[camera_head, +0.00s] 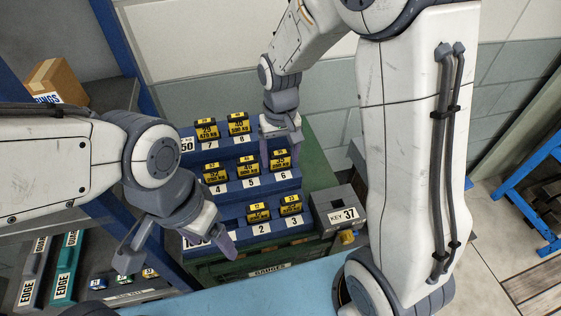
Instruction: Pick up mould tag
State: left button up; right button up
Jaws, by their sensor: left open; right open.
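Several yellow mould tags with black print stand on a blue stepped rack (232,181). The top row shows a tag (206,129) above 7 and one (238,124) above 8. The middle row has tags above 4 (215,173), 5 (248,168) and 6 (280,160). The bottom row has tags above 2 (258,212) and 3 (290,205). My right gripper (280,156) is open and empty in front of the rack's upper right, partly covering the 6 area and hiding the top row's right end. My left gripper (174,254) is open and empty at the rack's lower left, hiding part of its bottom step.
A grey box marked KEY 37 (338,210) stands right of the rack. A light blue surface (255,298) lies in front. A cardboard box (57,82) sits at far left; grey and green EDGE blocks (66,268) lie lower left. A blue frame (537,180) stands at right.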

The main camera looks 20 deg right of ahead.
jog(key=c, duration=1.1)
jog(key=shift+r, duration=0.1)
jog(key=shift+w+r, duration=0.1)
jog(key=shift+r, duration=0.5)
notch_tip(320, 180, up, 2)
jog(key=shift+r+b, duration=0.2)
jog(key=shift+b, duration=0.3)
jog(key=s+d+r, duration=0.2)
jog(key=s, duration=0.1)
jog(key=s+d+r+b, duration=0.1)
jog(key=s+d+r, duration=0.1)
jog(key=d+r, duration=0.1)
jog(key=s+d+r+b, duration=0.1)
jog(key=s+d+r, duration=0.1)
jog(key=s+d, duration=0.1)
jog(key=shift+s+r, duration=0.15)
jog(key=shift+s, duration=0.15)
jog(key=shift+r, duration=0.15)
